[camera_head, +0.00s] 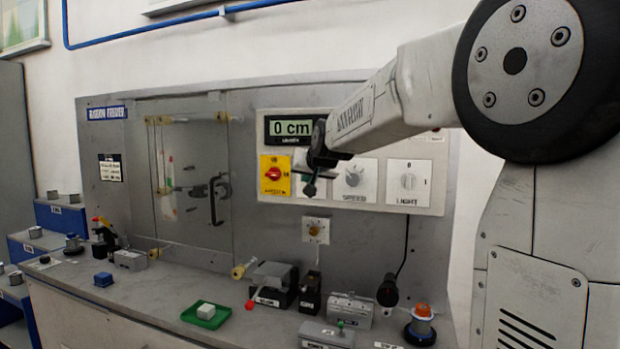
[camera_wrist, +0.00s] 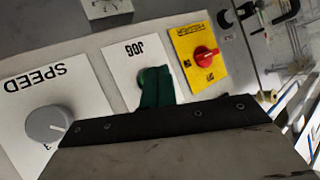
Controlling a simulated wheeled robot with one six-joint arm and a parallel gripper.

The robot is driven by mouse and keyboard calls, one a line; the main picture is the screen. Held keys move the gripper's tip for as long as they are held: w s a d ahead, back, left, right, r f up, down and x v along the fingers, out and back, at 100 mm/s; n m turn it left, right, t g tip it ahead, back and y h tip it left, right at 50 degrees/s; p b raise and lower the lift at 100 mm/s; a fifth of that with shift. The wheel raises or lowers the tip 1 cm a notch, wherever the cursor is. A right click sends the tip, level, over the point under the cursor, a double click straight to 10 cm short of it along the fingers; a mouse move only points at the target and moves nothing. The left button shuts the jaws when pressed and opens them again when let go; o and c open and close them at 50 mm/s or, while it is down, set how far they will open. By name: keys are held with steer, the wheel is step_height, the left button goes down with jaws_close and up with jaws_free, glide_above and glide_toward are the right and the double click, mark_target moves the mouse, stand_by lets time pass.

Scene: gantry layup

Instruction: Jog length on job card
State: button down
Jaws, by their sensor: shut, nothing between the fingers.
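The display (camera_head: 291,127) on the control panel reads "0 cm". My gripper (camera_head: 311,187) is shut and empty in front of the JOG plate (camera_head: 304,168), hiding most of it in the head view. In the wrist view the JOG plate (camera_wrist: 128,62) appears upside down. My dark green fingertips (camera_wrist: 155,86) cover much of its round green button (camera_wrist: 142,76); I cannot tell whether they touch it. A small card (camera_head: 110,168) with dark and pale bands hangs on the left of the machine front; its writing is too small to read.
A red rotary switch (camera_head: 273,174) on a yellow plate sits left of JOG. The SPEED knob (camera_head: 354,176) and LIGHT switch (camera_head: 408,182) sit right. Below, the bench holds a green tray (camera_head: 190,317) with a pale block (camera_head: 206,311) and several small fixtures.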

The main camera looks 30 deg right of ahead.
steer(key=shift+w+d, duration=0.25)
steer(key=shift+d, duration=0.1)
steer(key=shift+w+d, duration=0.25)
steer(key=shift+d, duration=0.1)
stand_by(1.0)
stand_by(3.5)
steer(key=shift+s+a, duration=0.5)
steer(key=shift+a, duration=0.2)
steer(key=shift+s+a, duration=0.8)
steer(key=shift+a, duration=0.2)
steer(key=shift+s+a, duration=0.75)
steer(key=shift+a, duration=0.2)
